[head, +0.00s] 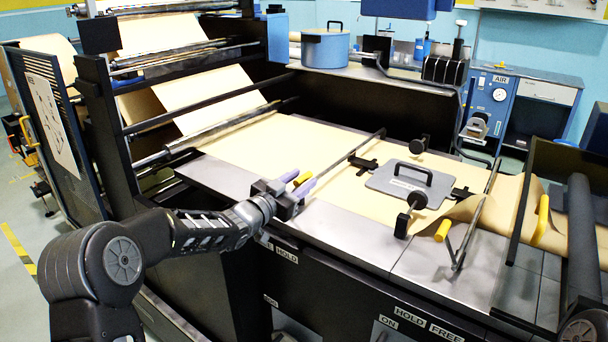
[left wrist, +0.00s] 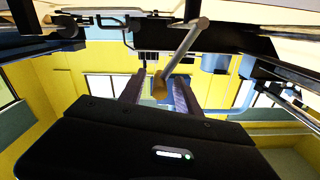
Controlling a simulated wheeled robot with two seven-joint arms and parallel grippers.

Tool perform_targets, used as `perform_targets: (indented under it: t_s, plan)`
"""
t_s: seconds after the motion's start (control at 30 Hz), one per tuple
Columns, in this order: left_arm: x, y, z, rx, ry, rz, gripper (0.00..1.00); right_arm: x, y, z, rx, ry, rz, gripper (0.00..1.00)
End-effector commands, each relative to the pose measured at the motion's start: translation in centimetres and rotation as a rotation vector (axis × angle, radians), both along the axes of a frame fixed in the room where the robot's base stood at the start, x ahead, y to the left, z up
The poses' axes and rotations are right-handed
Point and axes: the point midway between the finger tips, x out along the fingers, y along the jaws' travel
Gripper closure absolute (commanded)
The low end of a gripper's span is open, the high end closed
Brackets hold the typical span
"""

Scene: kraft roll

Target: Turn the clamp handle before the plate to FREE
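The clamp before the plate has a metal bar (head: 345,155) across the kraft paper and a yellow handle (head: 303,179) at its near end. My left gripper (head: 298,182) is at this handle, its two fingers spread on either side of it. In the left wrist view the handle's knob (left wrist: 160,88) on its metal lever (left wrist: 185,48) lies between the parted fingers, with gaps visible. The grey plate (head: 398,190) with a black grip lies on the paper to the right. My right gripper is not in view.
A second clamp with a yellow handle (head: 443,230) stands right of the plate, above the HOLD and FREE labels (head: 428,320). Black knobs (head: 417,200) stand around the plate. A blue pot (head: 325,48) is on the back shelf. The paper (head: 240,147) runs from rollers at left.

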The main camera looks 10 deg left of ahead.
Motion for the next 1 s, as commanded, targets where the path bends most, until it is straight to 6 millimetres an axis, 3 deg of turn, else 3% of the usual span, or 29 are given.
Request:
perform_targets:
  t_s: [0.13,0.43,0.9,1.0]
  plan:
    - [1.3,-0.6,0.1,-0.001,-0.001,0.000,0.60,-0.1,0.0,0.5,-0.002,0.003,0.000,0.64]
    - [1.6,-0.6,0.0,0.000,-0.001,0.000,0.60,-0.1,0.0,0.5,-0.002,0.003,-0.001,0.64]
    - [1.5,-0.6,0.0,0.000,-0.001,0.000,0.98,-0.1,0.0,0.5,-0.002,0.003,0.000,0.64]
    - [1.5,-0.6,0.0,0.000,-0.001,0.000,1.00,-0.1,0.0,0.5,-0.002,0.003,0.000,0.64]
